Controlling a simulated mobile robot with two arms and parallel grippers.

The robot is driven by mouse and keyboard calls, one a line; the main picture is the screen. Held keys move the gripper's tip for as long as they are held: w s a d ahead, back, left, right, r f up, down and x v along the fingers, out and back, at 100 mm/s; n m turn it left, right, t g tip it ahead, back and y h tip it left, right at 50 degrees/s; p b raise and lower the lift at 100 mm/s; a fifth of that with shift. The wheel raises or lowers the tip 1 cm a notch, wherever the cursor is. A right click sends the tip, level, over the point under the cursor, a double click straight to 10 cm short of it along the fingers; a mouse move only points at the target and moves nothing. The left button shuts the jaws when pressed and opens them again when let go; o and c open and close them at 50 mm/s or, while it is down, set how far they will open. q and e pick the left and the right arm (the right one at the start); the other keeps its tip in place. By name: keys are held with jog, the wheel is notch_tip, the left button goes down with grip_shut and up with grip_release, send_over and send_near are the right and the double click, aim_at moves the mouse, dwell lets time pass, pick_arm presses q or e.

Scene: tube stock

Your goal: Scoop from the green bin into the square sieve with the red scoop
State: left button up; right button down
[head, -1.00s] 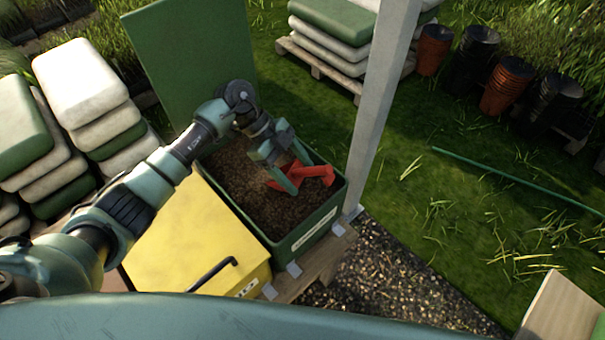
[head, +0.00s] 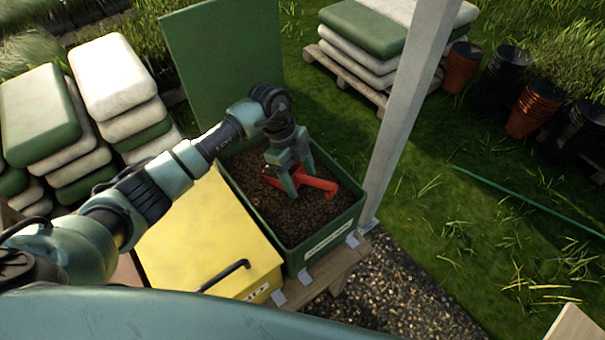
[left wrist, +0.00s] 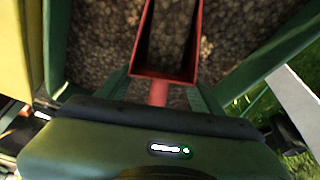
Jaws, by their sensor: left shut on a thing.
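The green bin (head: 338,222) stands open with its lid (head: 222,60) upright behind it, and brown loose material (head: 300,217) lies inside. My left gripper (head: 302,182) is inside the bin's outline, shut on the red scoop (head: 318,183). In the left wrist view the scoop (left wrist: 160,92) is held by its handle between the fingers, pan pointing away. Brown material shows inside the pan. I cannot tell whether the scoop touches the bin's contents. The square sieve and my right gripper are not in view.
A yellow box (head: 205,240) with a black handle stands directly left of the bin. A grey post (head: 405,110) rises close to the bin's right side. Stacked sacks (head: 110,80) lie at the left. Open grass (head: 450,230) lies to the right.

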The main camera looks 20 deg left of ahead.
pick_arm(q)
jog(key=shift+w+a+r+t+y+p, duration=0.15)
jog(key=shift+r+t+y+p, duration=0.15)
jog(key=shift+r+y+p, duration=0.45)
jog(key=shift+y, duration=0.35)
jog(key=r+p, duration=0.1)
jog(key=p, duration=0.1)
jog(key=d+r+p, duration=0.1)
jog(key=r+p, duration=0.1)
jog(key=d+r+p, duration=0.1)
jog(key=r, duration=0.1)
jog(key=shift+s+p, duration=0.35)
jog(key=shift+p, duration=0.05)
jog(key=shift+t+y, duration=0.3)
jog(key=shift+y, duration=0.3)
jog(key=shift+s+d+r+p, duration=0.15)
jog(key=shift+d+r+p, duration=0.2)
jog(key=shift+r+p, duration=0.25)
jog(key=shift+s+d+r+p, duration=0.1)
jog(key=shift+d+r+p, duration=0.3)
jog(key=shift+r+p, duration=0.2)
jog(key=shift+s+d+r+p, duration=0.15)
jog(key=shift+d+r+p, duration=0.2)
jog(key=shift+r+p, duration=0.25)
